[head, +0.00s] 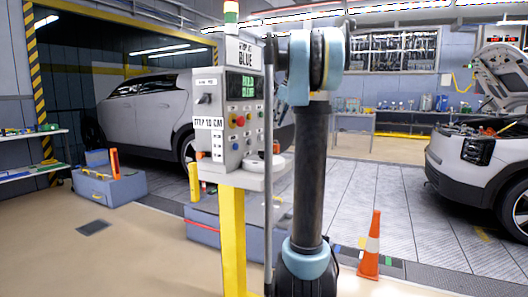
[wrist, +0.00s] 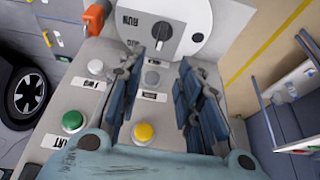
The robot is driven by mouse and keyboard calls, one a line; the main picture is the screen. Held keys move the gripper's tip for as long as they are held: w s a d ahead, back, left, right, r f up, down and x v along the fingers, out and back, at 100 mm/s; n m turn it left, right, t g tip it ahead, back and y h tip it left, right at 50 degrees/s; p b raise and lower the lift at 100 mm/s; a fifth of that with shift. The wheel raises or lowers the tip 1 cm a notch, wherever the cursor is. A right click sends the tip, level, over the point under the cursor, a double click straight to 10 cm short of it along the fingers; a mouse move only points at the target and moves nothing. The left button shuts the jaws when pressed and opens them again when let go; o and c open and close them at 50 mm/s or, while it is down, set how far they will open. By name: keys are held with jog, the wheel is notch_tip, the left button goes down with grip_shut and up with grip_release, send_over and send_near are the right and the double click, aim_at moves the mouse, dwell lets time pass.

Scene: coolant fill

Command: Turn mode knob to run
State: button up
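The mode knob (wrist: 163,32) is a dark round knob with a white mark on a pale plate, at the top centre of the wrist view. The mark points down. A RUN label (wrist: 128,18) is to its left; another label below that is too blurred to read. My gripper (wrist: 165,62) is open, with its two blue-grey fingers apart and nothing between the tips. The knob lies beyond the tips, and I see no contact. In the head view the grey control panel (head: 220,167) stands on a yellow post, and my gripper is not visible.
Near the fingers are a yellow button (wrist: 144,132), a green button (wrist: 73,121), a white button (wrist: 96,67) and an orange part (wrist: 96,17). In the head view an orange cone (head: 369,262) stands at right, with cars behind on both sides.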

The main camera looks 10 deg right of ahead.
jog(key=x, duration=1.4)
jog(key=shift+f, duration=0.4)
grip_shut()
